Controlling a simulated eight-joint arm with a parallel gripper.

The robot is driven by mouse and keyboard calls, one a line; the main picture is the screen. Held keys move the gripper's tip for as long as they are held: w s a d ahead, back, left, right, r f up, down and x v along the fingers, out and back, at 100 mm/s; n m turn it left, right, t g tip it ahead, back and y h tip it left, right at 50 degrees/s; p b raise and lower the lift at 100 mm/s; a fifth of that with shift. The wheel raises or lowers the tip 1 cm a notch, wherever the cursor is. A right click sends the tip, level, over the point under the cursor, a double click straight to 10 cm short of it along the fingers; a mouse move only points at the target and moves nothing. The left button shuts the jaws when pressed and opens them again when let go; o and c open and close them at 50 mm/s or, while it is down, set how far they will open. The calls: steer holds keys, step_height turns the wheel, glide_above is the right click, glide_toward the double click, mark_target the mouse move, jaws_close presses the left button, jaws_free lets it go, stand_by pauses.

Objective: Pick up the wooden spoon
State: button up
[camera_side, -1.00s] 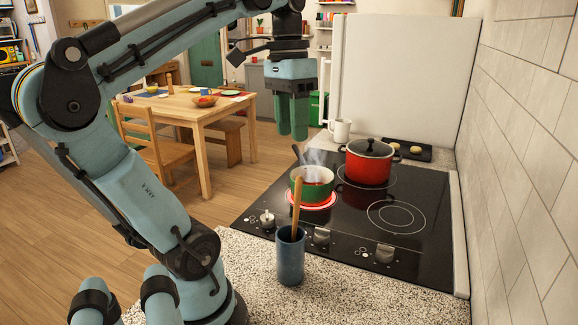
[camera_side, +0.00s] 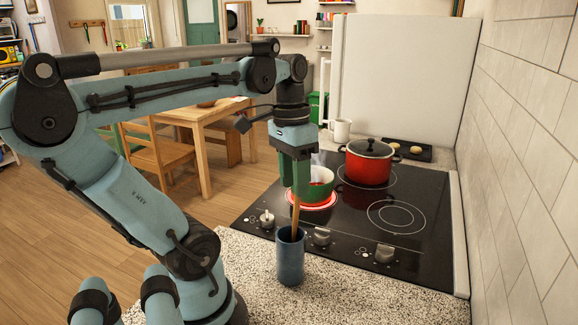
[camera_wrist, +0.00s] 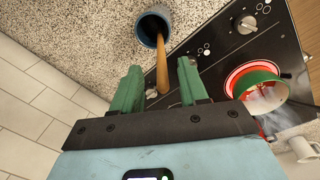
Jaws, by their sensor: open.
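The wooden spoon (camera_side: 296,221) stands upright, slightly tilted, in a blue cup (camera_side: 290,260) on the speckled counter. Its upper end is hidden behind or between my gripper's fingers in the side view. My gripper (camera_side: 294,190) points down above the cup, at the spoon's upper part, with green fingers. In the wrist view the spoon handle (camera_wrist: 162,62) rises out of the cup (camera_wrist: 151,27) and its end lies between the two open fingers (camera_wrist: 158,82), apart from both. The gripper holds nothing.
A green pot (camera_side: 322,187) sits on a glowing red burner (camera_side: 312,206) just behind the gripper. A lidded red pot (camera_side: 369,165) stands farther back on the black cooktop (camera_side: 350,222). A white mug (camera_side: 341,130) is beyond. Bare counter (camera_side: 345,290) lies right of the cup.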

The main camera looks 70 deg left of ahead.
mark_target(298, 213)
steer(key=shift+w+d+f, duration=0.1)
steer(key=shift+w+f, duration=0.1)
steer(key=shift+f, duration=1.05)
steer(key=shift+w+d+f, duration=0.1)
steer(key=shift+w+f, duration=0.05)
steer(key=shift+f, duration=1.05)
jaws_close()
